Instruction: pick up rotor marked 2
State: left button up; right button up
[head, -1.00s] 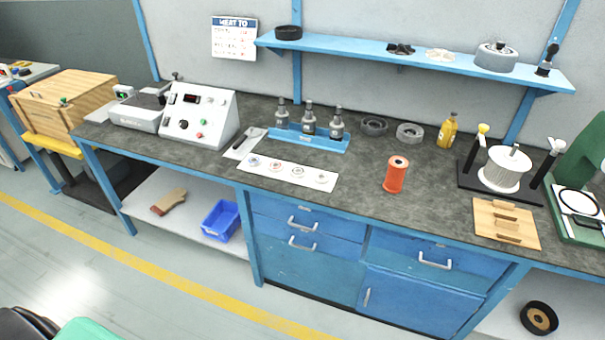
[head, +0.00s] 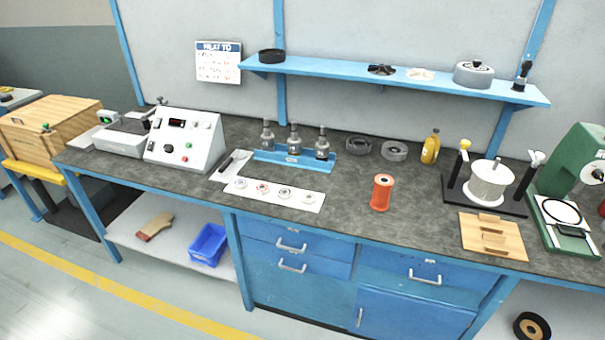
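No number 2 can be read on any part, so I cannot tell which thing is the rotor marked 2. A white strip (head: 233,195) on the bench bears several small round parts in a row, too small to read. Behind it a blue rack (head: 293,160) holds three upright grey metal pieces (head: 294,139). On the blue shelf lie a dark finned wheel (head: 381,69) and a pale one (head: 420,75). Two round grey rings, a left one (head: 358,146) and a right one (head: 394,151), lie on the bench. Neither gripper is in view.
The grey bench top (head: 340,205) has free room around the orange spool (head: 382,192). A yellow bottle (head: 430,148), a white coil on a black stand (head: 491,181), a wooden jig (head: 492,236) and a green machine (head: 574,190) stand right. A control box (head: 185,140) stands left.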

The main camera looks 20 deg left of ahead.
aim_at(294, 142)
jog(key=i+j+z, duration=0.15)
jog(key=j, duration=0.15)
jog(key=i+j+z, duration=0.1)
jog(key=j, duration=0.2)
jog(key=i+j+z, duration=0.15)
jog(key=j, duration=0.2)
jog(key=i+j+z, duration=0.1)
jog(key=j, duration=0.25)
jog(key=i+j+z, duration=0.15)
jog(key=j, duration=0.25)
